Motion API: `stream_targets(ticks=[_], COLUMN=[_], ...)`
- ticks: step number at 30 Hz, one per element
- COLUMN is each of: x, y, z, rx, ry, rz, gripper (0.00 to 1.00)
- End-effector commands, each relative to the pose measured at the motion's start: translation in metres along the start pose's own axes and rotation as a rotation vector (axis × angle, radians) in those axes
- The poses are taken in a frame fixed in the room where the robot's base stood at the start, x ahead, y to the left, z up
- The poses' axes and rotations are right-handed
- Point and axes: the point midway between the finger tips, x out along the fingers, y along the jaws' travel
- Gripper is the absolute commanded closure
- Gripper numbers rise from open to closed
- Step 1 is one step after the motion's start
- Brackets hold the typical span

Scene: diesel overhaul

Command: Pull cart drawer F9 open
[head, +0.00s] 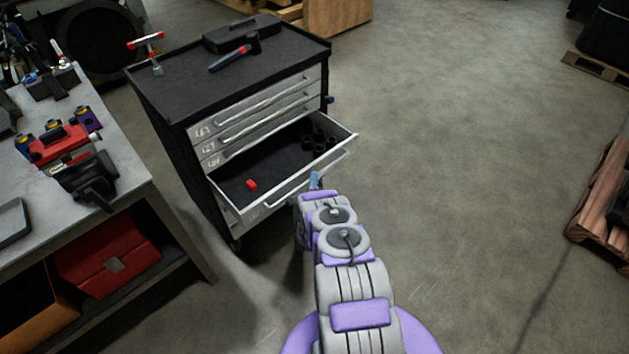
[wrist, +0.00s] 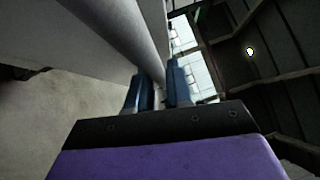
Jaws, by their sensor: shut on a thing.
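The tool cart (head: 200,115) has a black top and grey drawers. One lower drawer (head: 235,185) stands pulled out, with its dark inside showing; the drawers above it are closed. I cannot read the small labels well enough to tell which is F9. My gripper (head: 314,180) is at the open drawer's front, right of its middle. In the wrist view my gripper's blue fingers (wrist: 156,88) stand on either side of a grey bar, the drawer handle (wrist: 137,35), and are shut on it. The grip is partly hidden in the head view.
A red piece (head: 251,185) and several dark round parts (head: 318,141) lie in the open drawer. A hammer (head: 233,56) and a black case (head: 240,34) lie on the cart. A workbench (head: 130,170) stands at left. Floor to the right is clear up to a pallet (head: 603,205).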

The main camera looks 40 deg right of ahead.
Motion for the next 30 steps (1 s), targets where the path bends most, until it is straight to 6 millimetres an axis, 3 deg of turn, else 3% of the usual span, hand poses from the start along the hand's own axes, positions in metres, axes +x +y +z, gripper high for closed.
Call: stream_targets(ticks=[13, 14, 19, 30], x=[-0.0059, -0.0059, -0.0045, -0.0069], y=[0.0069, 0.0069, 0.0050, 0.0021], z=[0.0053, 0.0053, 0.0041, 0.0004], rx=[-0.001, -0.001, 0.000, 0.003], ry=[-0.010, -0.010, -0.008, -0.003], rz=[0.018, 0.018, 0.013, 0.008], gripper=[1.00, 0.77, 0.61, 0.59])
